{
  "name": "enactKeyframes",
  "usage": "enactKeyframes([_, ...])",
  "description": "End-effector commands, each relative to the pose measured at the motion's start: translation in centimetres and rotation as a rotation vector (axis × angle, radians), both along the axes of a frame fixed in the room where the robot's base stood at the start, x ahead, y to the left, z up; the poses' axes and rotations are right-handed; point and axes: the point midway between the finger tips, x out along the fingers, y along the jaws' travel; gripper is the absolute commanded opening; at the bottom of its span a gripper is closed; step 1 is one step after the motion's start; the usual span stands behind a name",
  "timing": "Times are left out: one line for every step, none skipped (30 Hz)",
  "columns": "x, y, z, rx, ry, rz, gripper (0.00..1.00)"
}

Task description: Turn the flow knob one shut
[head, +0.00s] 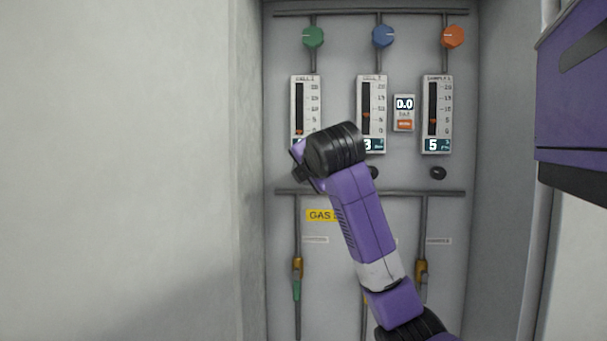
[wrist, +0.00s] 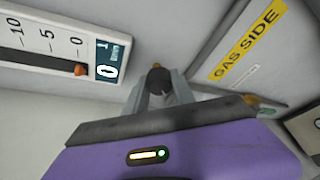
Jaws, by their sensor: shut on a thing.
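The black flow knob one (wrist: 158,80) sits below the left flow meter (head: 305,100); my arm hides the knob in the head view. My gripper (wrist: 158,92) is shut on this knob, with its grey fingers on either side of it in the wrist view. The left meter also shows in the wrist view (wrist: 45,48), with its orange float down near the 0 mark and its display reading 0.
The middle meter (head: 371,100) and right meter (head: 437,100) stand beside it, the right one reading 5. Their black knobs (head: 373,172) (head: 438,173) sit below. A pipe (head: 440,192) and a yellow "GAS SIDE" label (wrist: 248,45) are close by. Cabinet walls flank the panel.

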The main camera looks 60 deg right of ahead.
Motion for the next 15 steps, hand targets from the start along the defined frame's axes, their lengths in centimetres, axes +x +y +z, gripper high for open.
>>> enactKeyframes([0.03,-0.06,-0.56,0.009,0.010,-0.001,0.00])
enactKeyframes([0.03,-0.06,-0.57,0.009,0.010,-0.001,0.00])
enactKeyframes([0.03,-0.06,-0.57,0.009,0.009,-0.001,0.00])
enactKeyframes([0.02,-0.06,-0.57,0.009,0.009,-0.001,0.00])
enactKeyframes([0.03,-0.07,-0.58,0.009,0.009,-0.001,0.00])
enactKeyframes([0.03,-0.07,-0.58,0.009,0.009,-0.001,0.00])
enactKeyframes([0.02,-0.07,-0.59,0.009,0.009,-0.001,0.32])
enactKeyframes([0.03,-0.07,-0.58,0.009,0.009,-0.001,0.38])
enactKeyframes([0.03,-0.07,-0.56,0.009,0.009,-0.001,0.46])
enactKeyframes([0.03,-0.07,-0.53,0.009,0.008,-0.002,0.51])
enactKeyframes([0.02,-0.06,-0.49,0.008,0.007,-0.001,0.51])
enactKeyframes([0.02,-0.06,-0.42,0.007,0.006,-0.001,0.51])
enactKeyframes([0.01,-0.05,-0.38,0.007,0.006,-0.001,0.51])
enactKeyframes([0.01,-0.05,-0.35,0.006,0.005,-0.001,0.51])
enactKeyframes([0.00,-0.04,-0.31,0.005,0.004,-0.001,0.51])
